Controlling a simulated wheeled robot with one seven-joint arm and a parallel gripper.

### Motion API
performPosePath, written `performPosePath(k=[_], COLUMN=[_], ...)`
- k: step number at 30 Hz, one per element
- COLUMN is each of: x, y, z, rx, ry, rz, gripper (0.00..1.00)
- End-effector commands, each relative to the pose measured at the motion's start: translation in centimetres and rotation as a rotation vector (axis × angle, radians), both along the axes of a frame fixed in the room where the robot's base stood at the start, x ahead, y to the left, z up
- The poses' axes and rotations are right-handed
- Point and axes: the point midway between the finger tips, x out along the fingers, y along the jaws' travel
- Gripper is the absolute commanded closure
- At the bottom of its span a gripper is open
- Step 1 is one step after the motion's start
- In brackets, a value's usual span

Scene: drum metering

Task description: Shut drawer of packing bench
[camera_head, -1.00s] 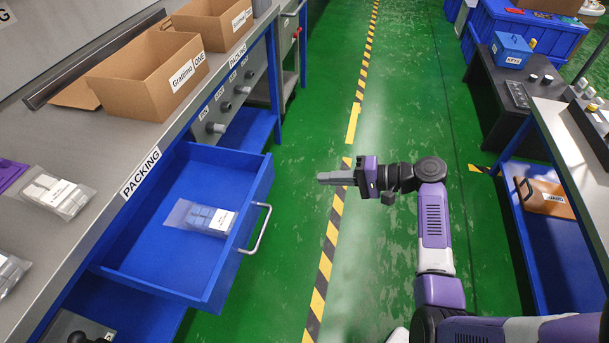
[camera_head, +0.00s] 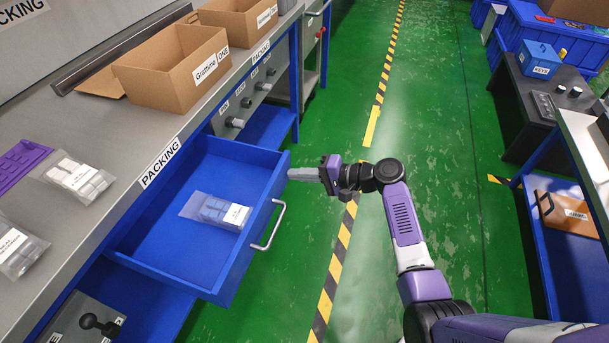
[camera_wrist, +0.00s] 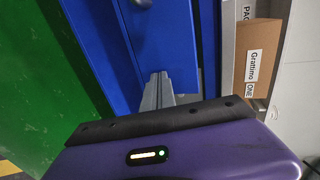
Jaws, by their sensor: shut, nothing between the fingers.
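The blue drawer (camera_head: 165,254) of the packing bench (camera_head: 165,125) is pulled out, with its silver bar handle (camera_head: 266,234) on its front. A clear bag with a white label (camera_head: 217,211) lies inside it. My gripper (camera_head: 291,174) is shut and empty, its fingers pointing left at the far end of the drawer front, above the handle in the picture. In the wrist view the shut fingers (camera_wrist: 157,88) point at blue panels of the drawer (camera_wrist: 158,40). I cannot tell whether the fingertips touch the drawer.
Cardboard boxes (camera_head: 172,71), bagged parts (camera_head: 75,178) and a purple tray (camera_head: 20,160) are on the bench top. Knobs (camera_head: 235,122) stick out from a grey panel beyond the drawer. A dark table (camera_head: 525,90) stands at right. The green floor between is clear.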

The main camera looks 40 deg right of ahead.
Motion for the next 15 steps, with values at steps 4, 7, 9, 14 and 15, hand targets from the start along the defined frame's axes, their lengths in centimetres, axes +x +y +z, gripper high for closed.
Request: performPosePath(k=[4,7,9,14,15], x=[0.0,0.0,0.1,1.0,1.4], y=[0.0,0.0,0.1,0.7,0.9], z=[0.0,0.0,0.0,-0.1,-0.1], rx=[0.0,0.0,0.0,-0.001,-0.001], ry=[0.0,0.0,0.0,0.0,-0.001], rz=[0.0,0.0,0.001,0.004,0.003], gripper=[1.0,1.0,1.0,1.0,1.0])
